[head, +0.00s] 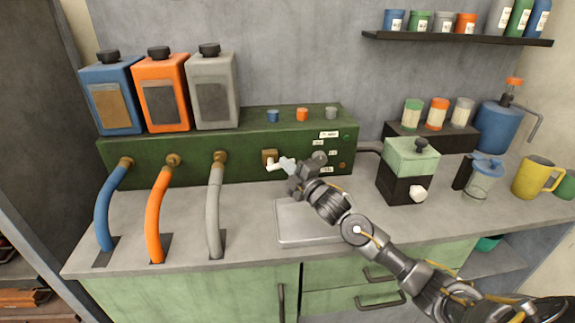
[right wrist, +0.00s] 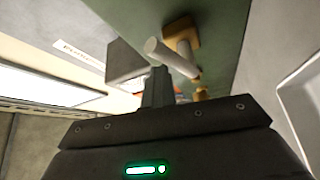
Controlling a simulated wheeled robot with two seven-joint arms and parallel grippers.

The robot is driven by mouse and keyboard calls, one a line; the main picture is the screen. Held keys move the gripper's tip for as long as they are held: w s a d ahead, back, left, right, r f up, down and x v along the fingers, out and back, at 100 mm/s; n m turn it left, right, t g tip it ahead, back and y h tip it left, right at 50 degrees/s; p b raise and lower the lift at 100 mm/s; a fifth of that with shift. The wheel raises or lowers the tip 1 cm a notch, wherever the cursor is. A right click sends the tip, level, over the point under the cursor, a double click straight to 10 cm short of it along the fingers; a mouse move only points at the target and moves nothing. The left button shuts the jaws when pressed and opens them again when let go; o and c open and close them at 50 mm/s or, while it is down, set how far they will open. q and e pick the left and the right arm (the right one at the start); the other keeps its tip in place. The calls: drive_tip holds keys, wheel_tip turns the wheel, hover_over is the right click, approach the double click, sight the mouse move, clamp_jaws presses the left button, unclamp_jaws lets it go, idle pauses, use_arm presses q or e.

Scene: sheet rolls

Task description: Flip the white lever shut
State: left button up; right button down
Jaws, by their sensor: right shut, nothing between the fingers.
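The white lever (head: 276,166) sits on a brass fitting (head: 269,156) on the front of the green machine (head: 240,150). In the right wrist view the lever (right wrist: 172,58) is a pale bar across the brass stem (right wrist: 181,30), slanted. My right gripper (head: 295,178) is just right of and below the lever in the head view. Its fingers (right wrist: 158,88) are closed together with nothing between them, and their tips appear close to the lever's end; I cannot tell if they touch. My left gripper is not in view.
Blue, orange and grey hoses (head: 157,215) run down left of the lever. A pale tray (head: 295,232) lies on the counter below my right arm. A green-topped box (head: 410,160) with a white knob, a clear jug (head: 483,178) and a yellow mug (head: 534,177) stand to the right.

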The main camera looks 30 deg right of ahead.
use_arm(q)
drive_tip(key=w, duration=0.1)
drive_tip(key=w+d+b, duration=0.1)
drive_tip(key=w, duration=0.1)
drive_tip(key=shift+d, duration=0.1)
use_arm(e)
drive_tip(key=v, duration=1.1)
drive_tip(key=shift+w, duration=0.1)
